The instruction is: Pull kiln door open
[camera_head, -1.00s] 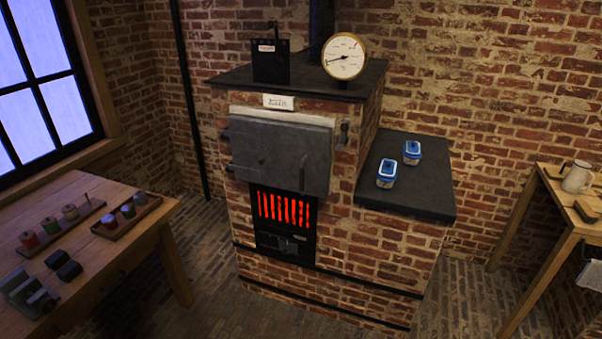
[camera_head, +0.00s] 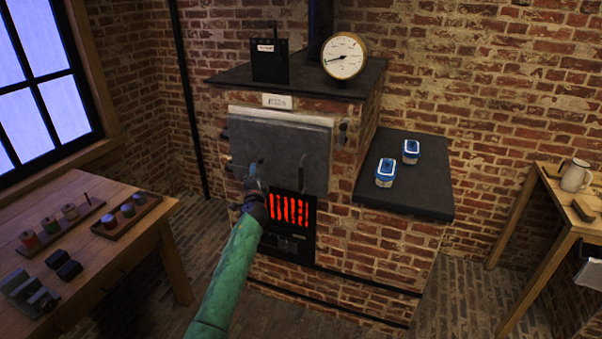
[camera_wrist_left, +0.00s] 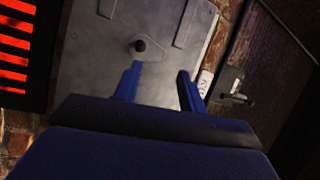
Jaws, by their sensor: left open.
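The kiln door (camera_head: 290,140) is a grey metal slab, closed flat on the front of the brick kiln. A thin upright bar (camera_head: 301,178) shows at its lower right. My left gripper (camera_head: 254,166) is in front of the door's lower left part. In the left wrist view it (camera_wrist_left: 158,80) is open and empty, with its two blue fingers pointing at the door plate (camera_wrist_left: 95,65). A dark round knob on a pale base (camera_wrist_left: 139,46) shows just beyond the left fingertip; contact cannot be told. My right gripper is not in view.
Red glowing grate bars (camera_head: 291,211) are below the door. A pressure gauge (camera_head: 344,55) stands on the kiln top. Wooden tables stand left (camera_head: 140,235) and right (camera_head: 556,228).

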